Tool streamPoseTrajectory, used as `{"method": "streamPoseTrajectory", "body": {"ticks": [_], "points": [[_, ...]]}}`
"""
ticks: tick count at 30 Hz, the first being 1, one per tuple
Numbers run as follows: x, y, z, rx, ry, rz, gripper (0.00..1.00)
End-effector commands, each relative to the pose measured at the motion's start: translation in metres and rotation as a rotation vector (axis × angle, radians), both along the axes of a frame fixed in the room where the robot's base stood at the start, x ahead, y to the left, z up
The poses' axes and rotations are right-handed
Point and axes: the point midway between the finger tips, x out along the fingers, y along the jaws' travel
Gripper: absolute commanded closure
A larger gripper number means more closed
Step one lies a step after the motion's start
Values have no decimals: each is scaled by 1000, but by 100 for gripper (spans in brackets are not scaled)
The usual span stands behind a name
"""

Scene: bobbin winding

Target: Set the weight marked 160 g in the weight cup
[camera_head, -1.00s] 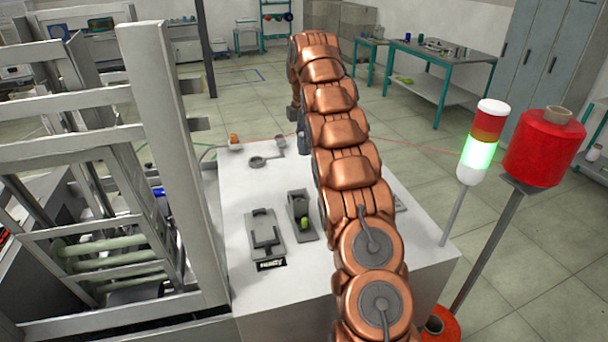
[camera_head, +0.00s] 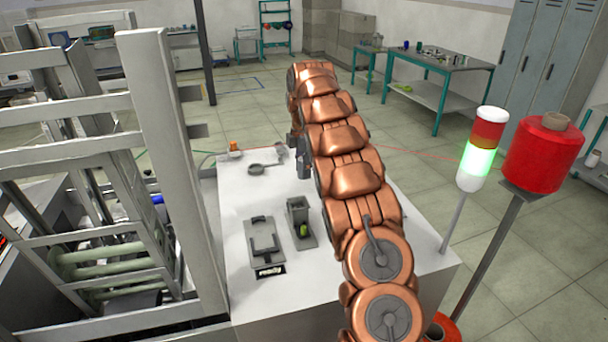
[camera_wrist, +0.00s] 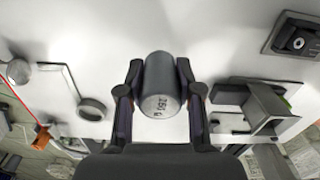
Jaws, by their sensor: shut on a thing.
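My gripper (camera_wrist: 160,95) is shut on a grey metal cylinder weight (camera_wrist: 160,80) in the wrist view. Dark lettering shows on the weight's end, but it is too blurred to read surely. In the head view my gripper (camera_head: 303,165) hangs above the white table, left of my copper arm; the weight cannot be made out there. A grey round cup-like ring on a thin arm (camera_wrist: 92,109), probably the weight cup, is left of the held weight in the wrist view. It also shows at the table's far left in the head view (camera_head: 257,169). The weight is apart from it.
A grey upright holder (camera_head: 298,212) with a green item and a flat grey fixture (camera_head: 263,245) stand on the white table (camera_head: 225,220). A metal frame (camera_head: 165,150) rises at left. A signal lamp (camera_head: 482,150) and a red spool (camera_head: 543,155) stand at right.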

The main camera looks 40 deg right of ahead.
Motion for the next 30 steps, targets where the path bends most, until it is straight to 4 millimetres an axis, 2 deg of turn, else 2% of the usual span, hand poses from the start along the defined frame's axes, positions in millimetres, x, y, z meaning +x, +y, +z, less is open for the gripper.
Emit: {"method": "streamPoseTrajectory", "body": {"ticks": [9, 23, 24, 30], "points": [[0, 1, -29, 0, -1, 2, 100], [0, 0, -34, -1, -2, 0, 100], [0, 0, -32, -1, -2, 0, 61], [0, 0, -32, -1, -2, 0, 40]]}}
